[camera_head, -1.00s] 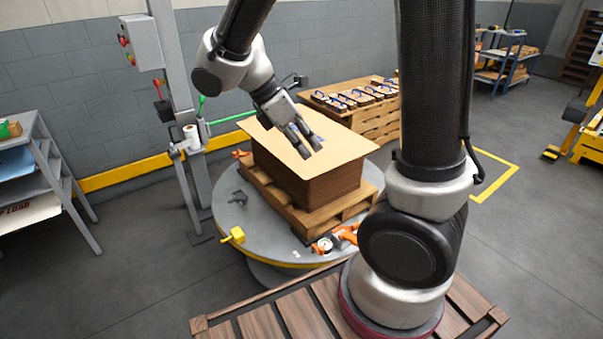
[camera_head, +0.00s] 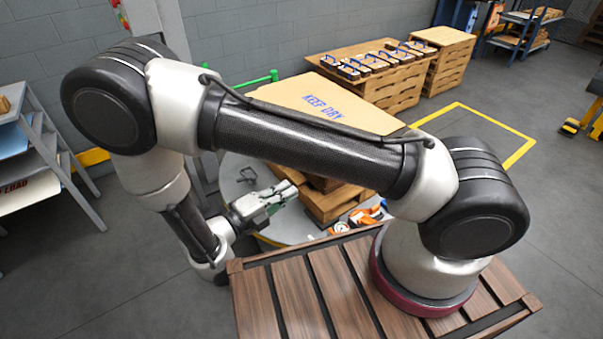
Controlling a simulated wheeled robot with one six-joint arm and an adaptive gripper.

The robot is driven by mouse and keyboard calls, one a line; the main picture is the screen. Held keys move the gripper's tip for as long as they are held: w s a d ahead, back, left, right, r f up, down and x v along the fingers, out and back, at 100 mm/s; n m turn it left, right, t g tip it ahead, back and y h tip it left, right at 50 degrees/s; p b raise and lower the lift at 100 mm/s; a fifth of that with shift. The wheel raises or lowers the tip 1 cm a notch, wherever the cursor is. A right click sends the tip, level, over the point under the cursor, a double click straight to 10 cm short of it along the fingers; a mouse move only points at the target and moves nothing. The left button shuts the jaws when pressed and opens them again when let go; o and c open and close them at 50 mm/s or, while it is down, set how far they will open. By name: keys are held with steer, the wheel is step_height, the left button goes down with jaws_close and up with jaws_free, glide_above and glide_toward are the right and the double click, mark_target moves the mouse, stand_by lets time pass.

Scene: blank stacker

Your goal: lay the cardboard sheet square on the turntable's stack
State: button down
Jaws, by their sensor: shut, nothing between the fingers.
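The cardboard sheet (camera_head: 375,117), tan with blue "KEEP DRY" print, lies flat on top of the stack. My arm crosses in front and hides its near part and most of the stack, so I cannot tell how square it sits. The stack's wooden pallet (camera_head: 328,208) shows below my arm on the grey round turntable (camera_head: 236,172). My gripper (camera_head: 291,191) is shut and empty, low beside the pallet's left side, over or near the turntable; the exact gap cannot be told.
A slatted wooden platform (camera_head: 300,290) lies under my arm's base. Orange and white items (camera_head: 365,216) lie near the turntable's front edge. Crates with blue-handled blocks (camera_head: 375,65) stand behind. A grey shelf (camera_head: 50,165) is at left.

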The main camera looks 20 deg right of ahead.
steer(key=w+a+x, duration=0.1)
steer(key=w+x, duration=0.1)
steer(key=x, duration=1)
steer(key=shift+w, duration=0.25)
steer(key=w, duration=0.2)
steer(key=w+d, duration=0.1)
steer(key=w, duration=0.1)
steer(key=w+d, duration=0.1)
steer(key=w, duration=0.2)
steer(key=shift+d, duration=0.25)
steer(key=shift+s, duration=0.1)
